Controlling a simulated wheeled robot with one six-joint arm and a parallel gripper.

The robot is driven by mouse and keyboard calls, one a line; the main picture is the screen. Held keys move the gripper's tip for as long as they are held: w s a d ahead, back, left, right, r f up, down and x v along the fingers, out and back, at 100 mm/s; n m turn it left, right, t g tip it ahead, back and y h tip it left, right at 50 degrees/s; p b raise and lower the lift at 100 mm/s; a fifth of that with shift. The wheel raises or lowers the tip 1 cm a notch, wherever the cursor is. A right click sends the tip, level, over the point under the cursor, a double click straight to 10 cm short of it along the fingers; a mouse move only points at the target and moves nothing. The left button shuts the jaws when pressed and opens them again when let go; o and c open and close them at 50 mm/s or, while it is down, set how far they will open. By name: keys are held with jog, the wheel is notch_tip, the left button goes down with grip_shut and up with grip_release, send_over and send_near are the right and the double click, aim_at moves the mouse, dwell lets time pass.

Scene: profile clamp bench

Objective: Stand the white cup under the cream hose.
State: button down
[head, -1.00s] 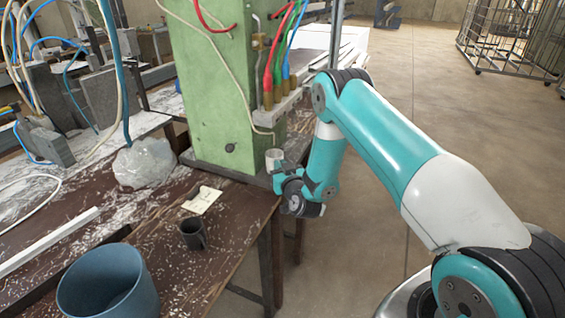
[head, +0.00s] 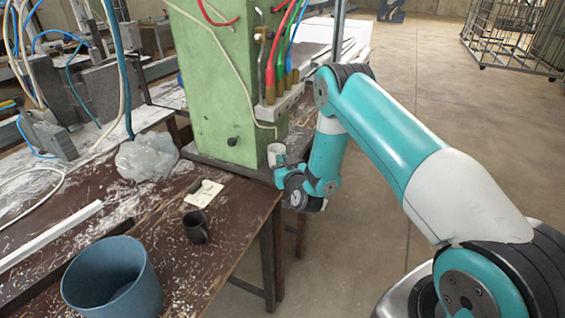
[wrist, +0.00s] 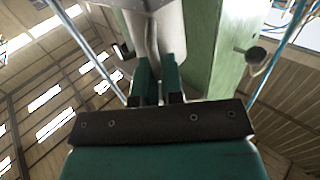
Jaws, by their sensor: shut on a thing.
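The white cup (head: 276,155) is upright at the front right corner of the green column, beyond the dark table's edge. My gripper (head: 279,172) is shut on it, coming from below and the right. In the wrist view my gripper fingers (wrist: 158,85) close on a pale part of the cup (wrist: 150,40), whose upper part leaves the frame. The cream hose (head: 232,68) runs down the face of the green column and curls in just above the cup. I cannot tell whether the cup's base touches anything.
The green column (head: 220,110) carries red, green and blue hoses (head: 275,65) with brass fittings above the cup. A dark mug (head: 195,228), a paper note (head: 204,194), a clear plastic bag (head: 147,157) and a blue bin (head: 112,280) are on the table. Open floor lies to the right.

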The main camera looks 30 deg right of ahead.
jog(key=shift+f+b, duration=0.3)
jog(key=shift+f, duration=0.05)
dwell(0.5)
jog(key=c, duration=1.2)
grip_release()
jog(key=shift+o, duration=0.2)
jog(key=shift+s, duration=0.1)
jog(key=s+a+b, duration=0.1)
jog(key=s+b, duration=0.4)
jog(key=s, duration=0.4)
jog(key=shift+s, duration=0.35)
jog(key=shift+a, duration=0.1)
jog(key=shift+r, duration=0.1)
